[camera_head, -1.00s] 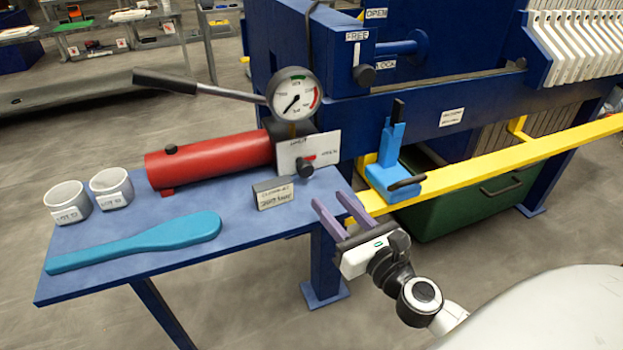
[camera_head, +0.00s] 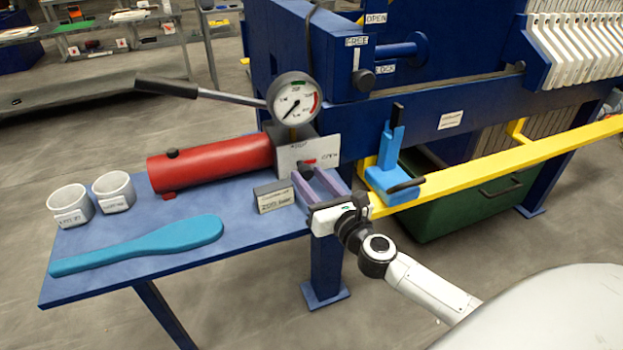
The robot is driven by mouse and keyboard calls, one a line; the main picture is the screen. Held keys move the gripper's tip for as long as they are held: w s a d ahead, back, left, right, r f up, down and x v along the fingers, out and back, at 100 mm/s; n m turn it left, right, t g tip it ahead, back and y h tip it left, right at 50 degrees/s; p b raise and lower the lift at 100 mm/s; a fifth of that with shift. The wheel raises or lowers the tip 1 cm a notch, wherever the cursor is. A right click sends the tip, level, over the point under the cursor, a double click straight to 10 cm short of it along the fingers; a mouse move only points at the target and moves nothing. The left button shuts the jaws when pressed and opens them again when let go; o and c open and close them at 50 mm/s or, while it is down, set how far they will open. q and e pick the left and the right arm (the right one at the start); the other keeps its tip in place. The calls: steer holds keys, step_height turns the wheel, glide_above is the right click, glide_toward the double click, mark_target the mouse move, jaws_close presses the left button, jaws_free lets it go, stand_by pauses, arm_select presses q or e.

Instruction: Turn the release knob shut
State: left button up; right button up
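The release knob (camera_head: 306,171) is a small black knob with a red pointer on a white plate (camera_head: 290,156) at the right end of the red pump cylinder (camera_head: 210,164). The pointer appears to lie toward the right-hand label, which seems to read OPEN; the upper label is too small to read surely. My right gripper (camera_head: 307,175) has its two purple fingers spread, with the tips at the knob, one on each side. I cannot tell whether they touch it. The fingers partly cover the plate's lower edge. My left gripper is not in view.
A round gauge (camera_head: 294,99) and a long black-gripped lever (camera_head: 167,87) stand above the pump. A small labelled block (camera_head: 273,196) sits just left of the fingers. A blue clamp (camera_head: 391,165) and yellow rail (camera_head: 480,171) are to the right. Two cups and a blue paddle (camera_head: 150,243) lie left.

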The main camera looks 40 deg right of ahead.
steer(key=c, duration=0.8)
steer(key=shift+o, duration=0.2)
steer(key=shift+r+n+p, duration=0.25)
steer(key=shift+n+p, duration=0.65)
steer(key=shift+p, duration=0.4)
steer(key=shift+n+p, duration=0.8)
steer(key=shift+n+g+p, duration=0.3)
steer(key=shift+n+p, duration=0.15)
steer(key=shift+n, duration=0.35)
steer(key=shift+f+n, duration=0.1)
steer(key=shift+n, duration=0.8)
steer(key=n, duration=0.4)
steer(key=shift+a+g+h, duration=0.1)
steer(key=shift+g+h, duration=0.2)
steer(key=shift+h, duration=0.1)
steer(key=n, duration=0.5)
steer(key=shift+a+n+h, duration=0.1)
steer(key=shift+n+h, duration=0.3)
